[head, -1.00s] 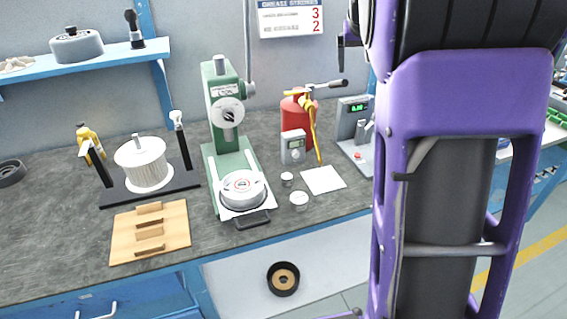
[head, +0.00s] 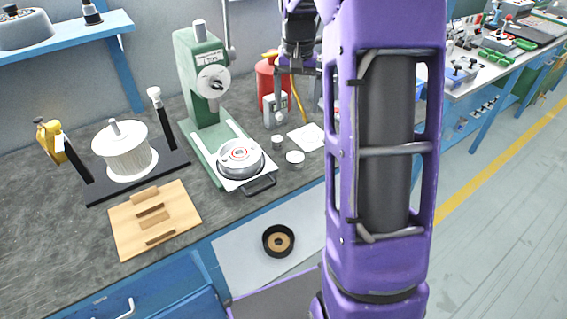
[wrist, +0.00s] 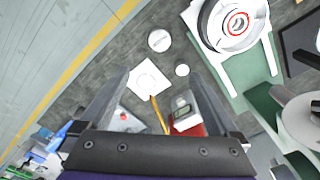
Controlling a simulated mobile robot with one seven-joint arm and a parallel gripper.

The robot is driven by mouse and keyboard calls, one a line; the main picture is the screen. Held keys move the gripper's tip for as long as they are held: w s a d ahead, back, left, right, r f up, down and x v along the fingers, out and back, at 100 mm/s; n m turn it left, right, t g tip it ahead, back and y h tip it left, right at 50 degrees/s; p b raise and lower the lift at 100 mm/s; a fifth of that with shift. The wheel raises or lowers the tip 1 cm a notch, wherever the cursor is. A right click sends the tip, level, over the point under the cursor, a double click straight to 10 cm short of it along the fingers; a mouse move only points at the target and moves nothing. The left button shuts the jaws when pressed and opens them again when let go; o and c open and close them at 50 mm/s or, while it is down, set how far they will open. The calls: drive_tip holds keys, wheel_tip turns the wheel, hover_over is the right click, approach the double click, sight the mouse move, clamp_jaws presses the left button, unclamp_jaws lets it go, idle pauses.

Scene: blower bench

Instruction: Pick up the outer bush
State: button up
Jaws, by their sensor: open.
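Two small pale round parts stand on the bench beside a white paper square. The larger one (head: 295,157) is nearer the bench's front edge and also shows in the wrist view (wrist: 159,40). The smaller one (head: 277,141) is just behind it and also shows in the wrist view (wrist: 182,70). I cannot tell for certain which is the outer bush. My gripper (wrist: 157,84) is open and empty, its fingers pointing down over the bench near the paper (wrist: 150,77). Both round parts lie beyond its fingertips, untouched. In the head view my arm partly hides this area.
A green press (head: 204,90) holds a round silver housing (head: 240,158) left of the small parts. A red extinguisher (head: 266,84) and a grey meter (wrist: 184,112) stand behind. A wooden block tray (head: 127,222) and a white filter stand (head: 124,150) are farther left.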

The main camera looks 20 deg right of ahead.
drive_tip(key=b, duration=0.2)
hover_over(295, 156)
drive_tip(key=f, duration=1.2)
drive_tip(key=shift+s+a+f, duration=0.2)
drive_tip(key=shift+a+f, duration=0.15)
drive_tip(key=shift+f, duration=0.05)
drive_tip(key=shift+w+d+f+b, duration=0.1)
drive_tip(key=shift+d+f+b, duration=0.15)
drive_tip(key=shift+f, duration=1.1)
drive_tip(key=shift+d+f+b, duration=0.1)
drive_tip(key=shift+f+b, duration=0.15)
drive_tip(key=shift+f, duration=1.1)
drive_tip(key=shift+r, duration=0.1)
clamp_jaws()
